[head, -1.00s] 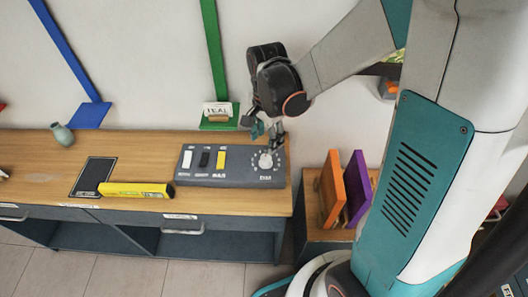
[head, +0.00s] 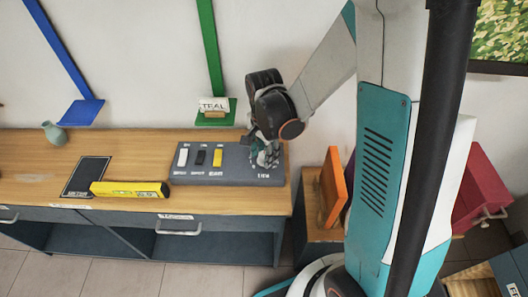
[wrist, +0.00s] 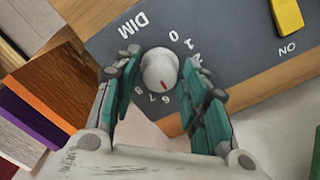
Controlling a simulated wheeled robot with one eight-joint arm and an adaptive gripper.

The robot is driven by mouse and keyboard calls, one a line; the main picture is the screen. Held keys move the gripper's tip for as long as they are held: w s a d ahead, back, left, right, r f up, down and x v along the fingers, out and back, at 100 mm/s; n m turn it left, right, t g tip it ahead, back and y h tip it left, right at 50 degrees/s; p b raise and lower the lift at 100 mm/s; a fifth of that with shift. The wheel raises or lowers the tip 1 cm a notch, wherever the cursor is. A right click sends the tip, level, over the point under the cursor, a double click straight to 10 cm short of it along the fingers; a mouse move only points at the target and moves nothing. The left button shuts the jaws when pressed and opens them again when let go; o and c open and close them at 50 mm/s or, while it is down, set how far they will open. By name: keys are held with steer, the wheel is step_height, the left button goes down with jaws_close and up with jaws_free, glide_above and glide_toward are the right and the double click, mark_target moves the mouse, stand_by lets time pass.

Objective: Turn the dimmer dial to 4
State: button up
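The dimmer dial (wrist: 159,68) is a round light grey knob with a red mark, on a dark grey panel (head: 215,175) on the wooden bench. In the wrist view the red mark points down, close to the 6. The 0, 1, 6 and 7 are readable; numbers between 1 and 6 are partly hidden by a finger. The panel reads DIM. My gripper (wrist: 160,62) is open, one teal finger on each side of the dial; I cannot tell if they touch it. In the head view my gripper (head: 264,155) covers the dial.
White, black and yellow switches (head: 217,157) stand left of the dial on the panel. An orange board (head: 331,188) stands on a lower shelf to the right. The wall with a green strip is behind.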

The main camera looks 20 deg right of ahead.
mark_target(264, 154)
steer(key=c, duration=0.5)
steer(key=shift+c, duration=0.2)
steer(key=n+b, duration=0.1)
steer(key=n, duration=0.4)
steer(key=shift+n, duration=0.3)
steer(key=o, duration=1.1)
step_height(264, 154, up, 12)
